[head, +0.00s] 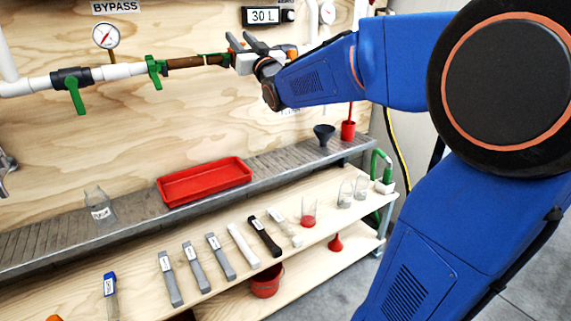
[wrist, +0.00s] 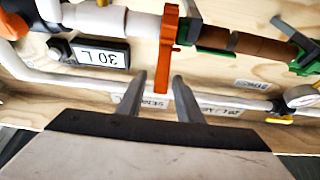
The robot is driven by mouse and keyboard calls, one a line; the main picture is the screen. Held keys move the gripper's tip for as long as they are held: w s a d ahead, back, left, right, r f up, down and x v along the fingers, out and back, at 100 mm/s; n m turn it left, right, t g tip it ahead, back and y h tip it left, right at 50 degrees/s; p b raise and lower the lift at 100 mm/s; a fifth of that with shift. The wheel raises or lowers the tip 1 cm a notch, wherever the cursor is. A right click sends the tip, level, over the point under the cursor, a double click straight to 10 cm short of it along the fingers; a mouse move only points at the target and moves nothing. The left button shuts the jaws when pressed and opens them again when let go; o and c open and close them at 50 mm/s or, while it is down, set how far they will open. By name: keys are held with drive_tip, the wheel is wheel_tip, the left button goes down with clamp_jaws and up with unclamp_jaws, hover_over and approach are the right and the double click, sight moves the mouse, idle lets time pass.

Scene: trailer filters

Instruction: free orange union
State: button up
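The orange union (wrist: 168,42) is a ring on the pipe in the wrist view, with white pipe on its left and a green fitting on its right. Its long tab reaches down toward the gap between my fingertips. My gripper (wrist: 158,80) is open, with one finger on each side of the tab's lower end; I cannot tell whether either touches it. In the head view my gripper (head: 240,42) is at the pipe line below the 30 L display, and hides most of the union there.
A red tray (head: 204,182) and a dark funnel (head: 324,133) stand on the grey ledge below. Several tools lie on the wooden shelf (head: 140,262).

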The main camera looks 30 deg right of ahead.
drive_tip(key=a+v, duration=0.1)
drive_tip(key=v, duration=1)
drive_tip(key=s+f+g+h, duration=0.1)
drive_tip(key=s+f+g, duration=0.5)
drive_tip(key=f, duration=0.6)
drive_tip(key=s+f+m+g+h, duration=0.1)
drive_tip(key=s+f+g, duration=0.5)
drive_tip(key=s+f, duration=0.5)
drive_tip(key=shift+f+m+h, duration=0.3)
drive_tip(key=shift+f, duration=0.5)
drive_tip(key=shift+s+a, duration=0.1)
drive_tip(key=shift+c, duration=0.6)
